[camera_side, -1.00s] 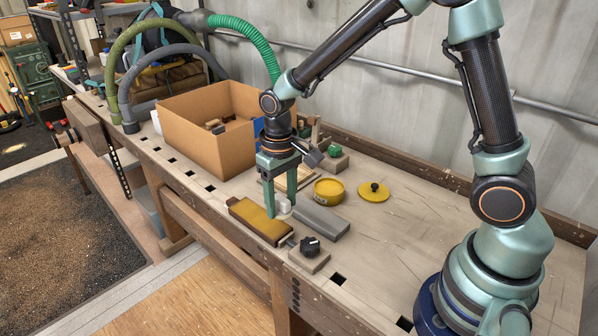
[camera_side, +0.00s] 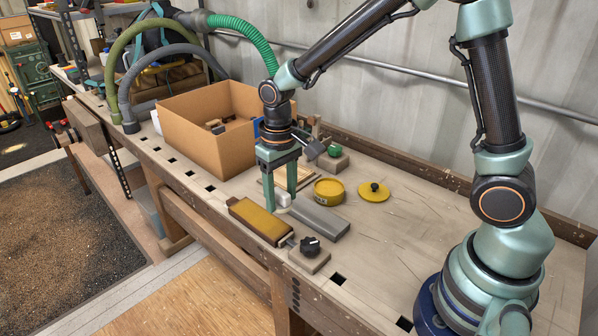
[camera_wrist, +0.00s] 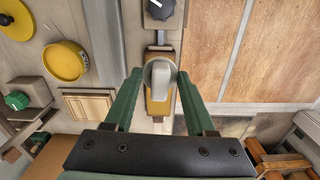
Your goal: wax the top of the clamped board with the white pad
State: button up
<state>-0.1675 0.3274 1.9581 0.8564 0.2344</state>
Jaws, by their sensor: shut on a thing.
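The clamped board (camera_side: 256,218) has a golden-yellow top and brown edges and lies near the bench's front edge. It also shows in the wrist view (camera_wrist: 158,107), partly hidden by the pad. My gripper (camera_side: 281,205) is shut on the white pad (camera_side: 283,199). In the wrist view my gripper (camera_wrist: 160,75) has the pale pad (camera_wrist: 160,80) between its green fingers, over the board's knob end. I cannot tell whether the pad touches the board.
A clamp block with a black knob (camera_side: 310,245) stands at the board's near end. A grey block (camera_side: 320,220) lies beside the board. Behind are an open yellow tin (camera_side: 328,191), its lid (camera_side: 374,191), a green-knobbed block (camera_side: 334,153) and a cardboard box (camera_side: 205,140). The bench's right is clear.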

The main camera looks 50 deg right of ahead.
jog(key=shift+f, duration=0.15)
send_over(283, 234)
jog(key=shift+f, duration=3.1)
jog(key=shift+w+f, duration=0.3)
jog(key=shift+f, duration=0.45)
jog(key=shift+w, duration=0.4)
jog(key=shift+c, duration=0.6)
jog(key=shift+w+f, duration=0.1)
jog(key=shift+w, duration=7)
jog(key=shift+s, duration=7.65)
jog(key=shift+s+r, duration=0.15)
jog(key=shift+r, duration=4)
